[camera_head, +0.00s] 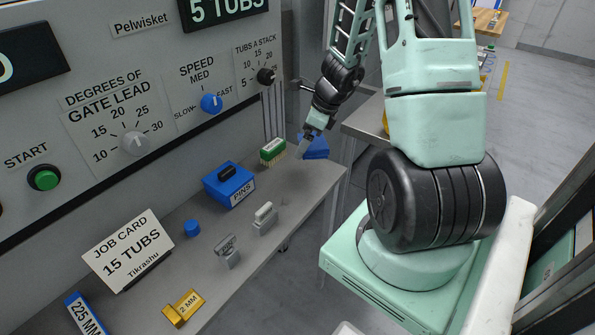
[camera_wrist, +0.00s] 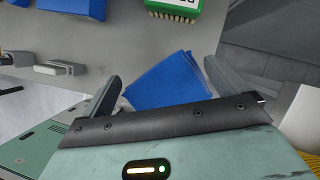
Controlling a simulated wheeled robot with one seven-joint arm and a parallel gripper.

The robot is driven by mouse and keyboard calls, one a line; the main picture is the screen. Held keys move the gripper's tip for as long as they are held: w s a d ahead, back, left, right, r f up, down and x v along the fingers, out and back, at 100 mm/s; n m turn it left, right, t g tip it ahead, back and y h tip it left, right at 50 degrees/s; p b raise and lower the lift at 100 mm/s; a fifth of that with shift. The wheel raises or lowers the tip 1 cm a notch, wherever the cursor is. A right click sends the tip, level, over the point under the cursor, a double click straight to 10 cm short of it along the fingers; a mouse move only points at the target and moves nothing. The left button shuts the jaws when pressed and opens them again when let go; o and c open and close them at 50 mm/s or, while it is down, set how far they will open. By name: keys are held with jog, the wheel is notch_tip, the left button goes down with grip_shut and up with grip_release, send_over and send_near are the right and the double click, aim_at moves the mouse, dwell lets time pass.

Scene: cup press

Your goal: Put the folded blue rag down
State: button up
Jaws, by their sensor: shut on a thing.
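The folded blue rag (camera_head: 318,149) is at the far right end of the grey ledge in the head view. In the wrist view the rag (camera_wrist: 165,82) lies between the two grey fingers of my gripper (camera_wrist: 160,70). In the head view my gripper (camera_head: 307,144) reaches down at that end of the ledge and is shut on the rag, partly covering it. I cannot tell whether the rag touches the ledge.
A green brush (camera_head: 272,151) stands close left of the rag, with the blue PINS box (camera_head: 229,186) beyond. Grey handled pieces (camera_head: 265,219) sit near the front edge. The ledge (camera_head: 300,185) is bare between them and my gripper. The dial panel (camera_head: 150,110) rises behind.

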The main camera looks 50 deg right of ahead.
aim_at(316, 142)
notch_tip(316, 142, down, 8)
jog(key=b, duration=0.2)
jog(key=shift+f+b, duration=0.1)
jog(key=shift+b, duration=0.3)
jog(key=shift+f, duration=0.2)
jog(key=o, duration=0.9)
jog(key=shift+c, duration=0.2)
jog(key=shift+s+r, duration=0.1)
jog(key=shift+r, duration=0.45)
jog(key=p+v, duration=0.4)
jog(key=v, duration=0.7)
jog(key=shift+s+r, duration=0.1)
jog(key=shift+r, duration=0.05)
